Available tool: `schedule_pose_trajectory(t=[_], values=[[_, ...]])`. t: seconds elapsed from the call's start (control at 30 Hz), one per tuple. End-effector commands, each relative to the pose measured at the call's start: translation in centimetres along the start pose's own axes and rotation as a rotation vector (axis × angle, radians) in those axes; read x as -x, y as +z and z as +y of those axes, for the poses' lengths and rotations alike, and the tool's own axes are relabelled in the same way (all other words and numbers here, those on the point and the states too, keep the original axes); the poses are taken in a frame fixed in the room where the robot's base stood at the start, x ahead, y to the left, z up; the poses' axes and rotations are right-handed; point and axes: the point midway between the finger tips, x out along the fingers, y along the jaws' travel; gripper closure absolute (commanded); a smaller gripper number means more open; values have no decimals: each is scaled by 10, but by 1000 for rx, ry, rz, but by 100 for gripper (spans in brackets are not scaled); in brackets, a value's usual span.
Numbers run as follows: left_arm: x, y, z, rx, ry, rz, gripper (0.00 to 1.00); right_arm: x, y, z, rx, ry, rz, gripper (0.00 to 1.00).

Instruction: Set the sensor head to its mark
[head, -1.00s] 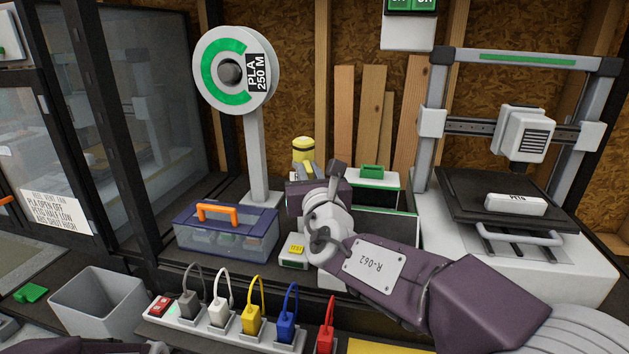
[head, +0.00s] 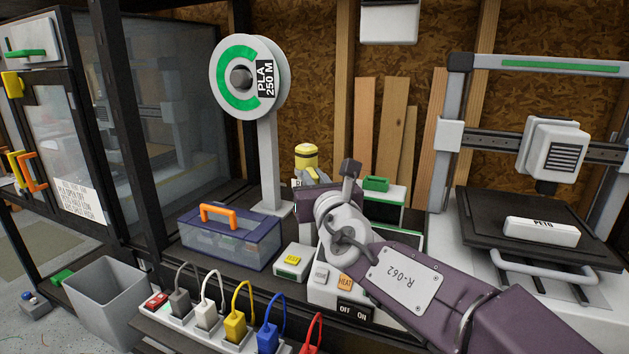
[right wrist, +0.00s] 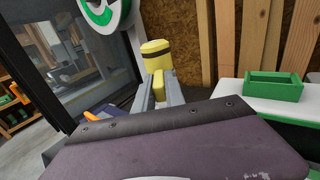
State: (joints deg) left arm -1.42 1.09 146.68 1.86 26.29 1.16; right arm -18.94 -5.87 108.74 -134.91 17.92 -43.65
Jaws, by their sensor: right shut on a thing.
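A yellow, round-topped piece with a dark band (head: 305,157), which I take to be the sensor head, stands up above my right gripper (head: 309,175) in the head view. In the right wrist view, the yellow piece (right wrist: 156,55) has a narrower yellow stem. The grey fingers of my right gripper (right wrist: 160,92) are shut on that stem. The piece looks nearly upright. My right wrist and arm hide what lies below it. I cannot pick out its mark. My left gripper is not in view.
A spool stand (head: 269,165) and a blue organizer box (head: 230,241) are left of my right gripper. A scale-like box (head: 293,262) and a white switch box (head: 330,290) are in front. A printer (head: 520,215) stands right. A power strip (head: 205,325) lies in front.

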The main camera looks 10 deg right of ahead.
Motion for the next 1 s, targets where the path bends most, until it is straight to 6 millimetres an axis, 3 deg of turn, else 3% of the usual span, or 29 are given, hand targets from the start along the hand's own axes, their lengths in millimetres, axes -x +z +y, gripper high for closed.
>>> schedule_pose_trajectory(t=[0.27, 0.3, 0.33, 0.37, 0.73, 0.93, 1.0], values=[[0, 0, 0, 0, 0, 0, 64, 0, -1, 0, 0, 2, 2, 100], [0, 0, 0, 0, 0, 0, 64, 0, -1, 0, 0, 2, 2, 74], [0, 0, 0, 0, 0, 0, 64, 0, -1, 0, 0, 1, 2, 66], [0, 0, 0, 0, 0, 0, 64, 0, -1, 0, 0, 1, 2, 64], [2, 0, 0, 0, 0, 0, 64, 6, 1, 0, 0, 1, -1, 64], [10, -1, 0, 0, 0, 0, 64, 46, 4, 0, -2, 2, -3, 64], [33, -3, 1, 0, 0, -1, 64, 52, 11, -1, 4, -4, 6, 64]])
